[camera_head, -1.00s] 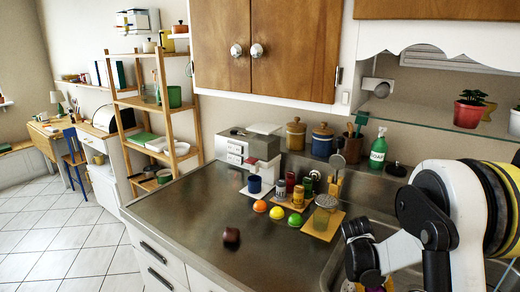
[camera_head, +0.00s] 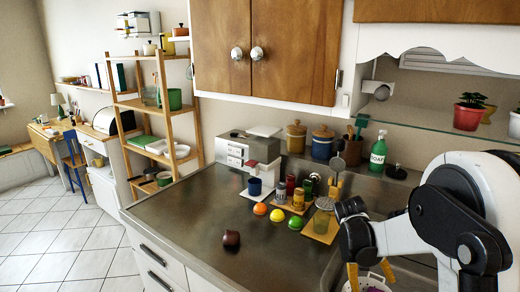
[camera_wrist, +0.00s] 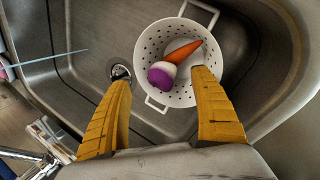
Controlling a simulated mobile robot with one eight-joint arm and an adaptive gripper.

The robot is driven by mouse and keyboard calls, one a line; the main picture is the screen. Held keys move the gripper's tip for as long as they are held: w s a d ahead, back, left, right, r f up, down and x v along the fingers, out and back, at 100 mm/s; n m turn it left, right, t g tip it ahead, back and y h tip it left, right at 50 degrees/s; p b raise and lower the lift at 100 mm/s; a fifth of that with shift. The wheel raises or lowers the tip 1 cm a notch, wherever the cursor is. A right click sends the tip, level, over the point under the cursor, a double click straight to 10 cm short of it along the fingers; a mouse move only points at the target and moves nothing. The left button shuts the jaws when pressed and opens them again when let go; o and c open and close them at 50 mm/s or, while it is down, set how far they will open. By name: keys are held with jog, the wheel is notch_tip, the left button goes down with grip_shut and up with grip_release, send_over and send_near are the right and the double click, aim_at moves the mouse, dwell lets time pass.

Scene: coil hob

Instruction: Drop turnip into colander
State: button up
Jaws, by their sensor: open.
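The white colander (camera_wrist: 146,58) stands in the sink, with holes in its wall and a handle on each side. The purple and white turnip (camera_wrist: 161,78) lies inside it in the wrist view, against the near left wall. An orange carrot (camera_wrist: 186,64) lies beside it, to the right. My gripper (camera_wrist: 162,78) is open above the colander, its yellow fingers spread apart and holding nothing. In the head view my gripper (camera_head: 370,272) points down over the sink, and only part of the colander (camera_head: 376,284) shows.
The sink drain (camera_wrist: 121,72) is left of the colander. On the counter are a brown object (camera_head: 231,238), orange, yellow and green rounded items, jars and a blue mug (camera_head: 254,187). A green soap bottle (camera_head: 378,151) stands behind. A glass shelf (camera_head: 450,125) hangs above.

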jog(key=v, duration=0.5)
jog(key=s+a+r+t+y, duration=0.2)
jog(key=s+a+r+t, duration=0.2)
jog(key=s, duration=0.5)
jog(key=s+a+r+t+y, duration=0.2)
jog(key=s+a+r+t, duration=0.2)
jog(key=s, duration=0.5)
jog(key=a+r, duration=0.2)
jog(key=a, duration=0.1)
jog(key=shift+s+r, duration=0.25)
dwell(0.8)
